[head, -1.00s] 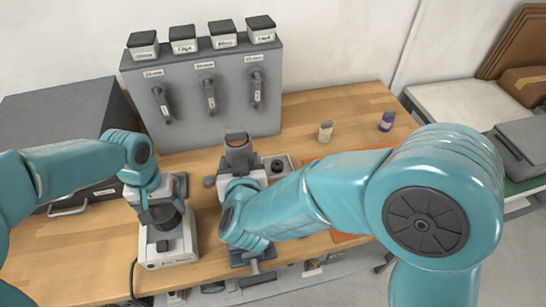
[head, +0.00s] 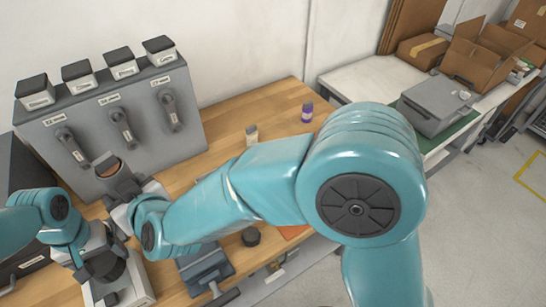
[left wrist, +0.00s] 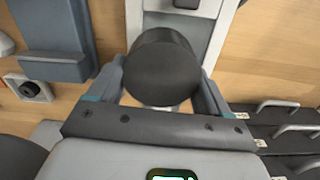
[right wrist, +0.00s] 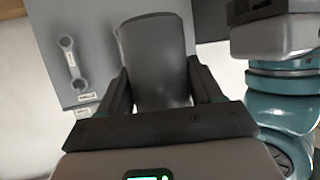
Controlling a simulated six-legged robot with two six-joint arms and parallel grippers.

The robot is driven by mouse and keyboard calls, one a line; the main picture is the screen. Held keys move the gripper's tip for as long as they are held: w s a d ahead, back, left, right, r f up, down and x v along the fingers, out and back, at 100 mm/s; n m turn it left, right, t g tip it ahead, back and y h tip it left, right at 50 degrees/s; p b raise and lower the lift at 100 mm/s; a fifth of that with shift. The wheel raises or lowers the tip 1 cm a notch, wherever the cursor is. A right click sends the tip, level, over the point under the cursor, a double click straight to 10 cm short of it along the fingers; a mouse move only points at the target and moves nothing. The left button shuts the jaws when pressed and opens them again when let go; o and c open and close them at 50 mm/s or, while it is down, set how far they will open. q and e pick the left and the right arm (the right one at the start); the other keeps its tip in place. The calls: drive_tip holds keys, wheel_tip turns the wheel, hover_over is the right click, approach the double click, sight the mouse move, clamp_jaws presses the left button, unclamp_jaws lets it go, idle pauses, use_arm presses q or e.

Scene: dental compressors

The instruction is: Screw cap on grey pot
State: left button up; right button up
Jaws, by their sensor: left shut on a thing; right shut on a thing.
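My right gripper (head: 130,203) is shut on a grey pot (head: 112,172). The pot is a tapered cylinder with a brown top, held above the bench, slightly tilted. The right wrist view shows the grey pot (right wrist: 153,60) between the fingers. My left gripper (head: 82,246) is shut on a dark cylinder (left wrist: 162,68), also seen in the head view above the pale machine (head: 118,290). I cannot tell whether this cylinder is part of the machine or a loose cap. A black disc (head: 251,236) lies on the bench at right, partly beside my right arm.
A grey panel (head: 140,100) with levers and several lidded pots stands at the back. A blue-grey fixture (head: 206,268) sits at the bench front. A beige bottle (head: 251,135) and a purple bottle (head: 307,112) stand at the back right. The bench between panel and bottles is mostly clear.

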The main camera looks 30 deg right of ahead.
use_arm(q)
drive_tip(key=shift+w+d, duration=0.1)
drive_tip(key=shift+d, duration=0.05)
drive_tip(key=shift+w+d, duration=0.1)
drive_tip(key=shift+w+d+r, duration=0.1)
drive_tip(key=shift+d, duration=0.1)
use_arm(e)
drive_tip(key=w+d+r, duration=0.1)
drive_tip(key=w+d, duration=0.3)
drive_tip(key=d, duration=0.9)
drive_tip(key=w+d+r, duration=0.2)
drive_tip(key=w+d, duration=0.3)
drive_tip(key=d, duration=0.8)
use_arm(q)
drive_tip(key=shift+w+d+r, duration=0.1)
drive_tip(key=shift+d, duration=0.05)
use_arm(e)
drive_tip(key=s+d+f+m+h, duration=0.1)
drive_tip(key=s+d+m+h, duration=0.2)
drive_tip(key=d, duration=1.1)
drive_tip(key=s+d+f+m+t+h, duration=0.1)
drive_tip(key=s+d+m+h, duration=0.1)
drive_tip(key=d, duration=1.2)
drive_tip(key=shift+s+d+m+h, duration=0.35)
drive_tip(key=shift+s+h, duration=0.25)
drive_tip(key=shift+h, duration=0.2)
drive_tip(key=shift+a, duration=0.1)
